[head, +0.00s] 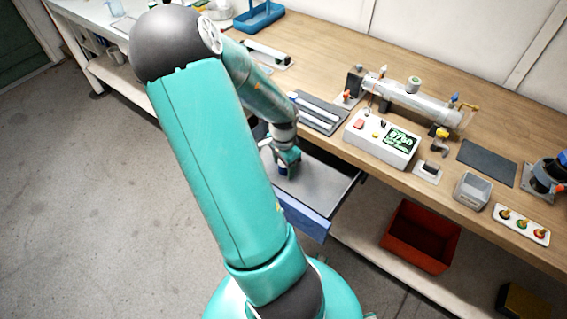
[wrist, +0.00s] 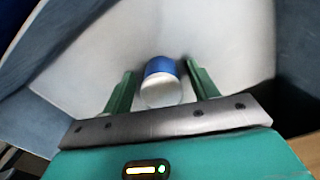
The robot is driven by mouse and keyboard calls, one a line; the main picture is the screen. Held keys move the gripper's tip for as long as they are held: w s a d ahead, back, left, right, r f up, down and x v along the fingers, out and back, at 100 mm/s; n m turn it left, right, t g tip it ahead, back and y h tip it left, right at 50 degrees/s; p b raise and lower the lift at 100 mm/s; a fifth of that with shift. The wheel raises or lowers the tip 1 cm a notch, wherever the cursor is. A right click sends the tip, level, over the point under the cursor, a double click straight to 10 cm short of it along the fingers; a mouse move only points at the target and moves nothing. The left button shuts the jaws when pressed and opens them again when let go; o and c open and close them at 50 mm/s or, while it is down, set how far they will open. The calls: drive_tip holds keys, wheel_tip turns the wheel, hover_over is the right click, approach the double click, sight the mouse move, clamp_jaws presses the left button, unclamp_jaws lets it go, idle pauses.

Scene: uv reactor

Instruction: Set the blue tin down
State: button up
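The blue tin (wrist: 160,67), a short cylinder with a pale silver end, is between the two green fingers of my gripper (wrist: 160,66) in the wrist view. Narrow gaps show between the fingers and the tin, so the gripper looks open around it. In the head view my gripper (head: 286,158) points down inside an open drawer (head: 322,179) with a grey floor and blue front. Only a little blue of the tin shows under the gripper there. The tin appears upright at the drawer floor, but its contact is hidden.
A red crate (head: 420,236) sits on the lower shelf. The drawer floor right of my gripper is clear.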

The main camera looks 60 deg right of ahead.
drive_tip(key=shift+r, duration=0.1)
wheel_tip(320, 180, up, 12)
drive_tip(key=w+a+r+n+t+y, duration=0.1)
drive_tip(key=w+a+r+n, duration=0.25)
drive_tip(key=a, duration=0.35)
drive_tip(key=w+a+r+n+t, duration=0.1)
drive_tip(key=w+a+r+n, duration=0.1)
drive_tip(key=w+a+n, duration=0.3)
drive_tip(key=w+a+r+n+t+y, duration=0.1)
drive_tip(key=w+a+r+n, duration=0.2)
drive_tip(key=a, duration=0.5)
drive_tip(key=s+a+r+n+t+h, duration=0.1)
drive_tip(key=s+a+r+n, duration=0.1)
drive_tip(key=a+r+n, duration=0.2)
drive_tip(key=s+a+r+n+t+h, duration=0.1)
drive_tip(key=s+a+r+n, duration=0.1)
drive_tip(key=a+r+n, duration=0.3)
drive_tip(key=a+n, duration=0.3)
drive_tip(key=a, duration=0.4)
drive_tip(key=shift+s+a+r+t, duration=0.2)
drive_tip(key=shift+a+t, duration=0.1)
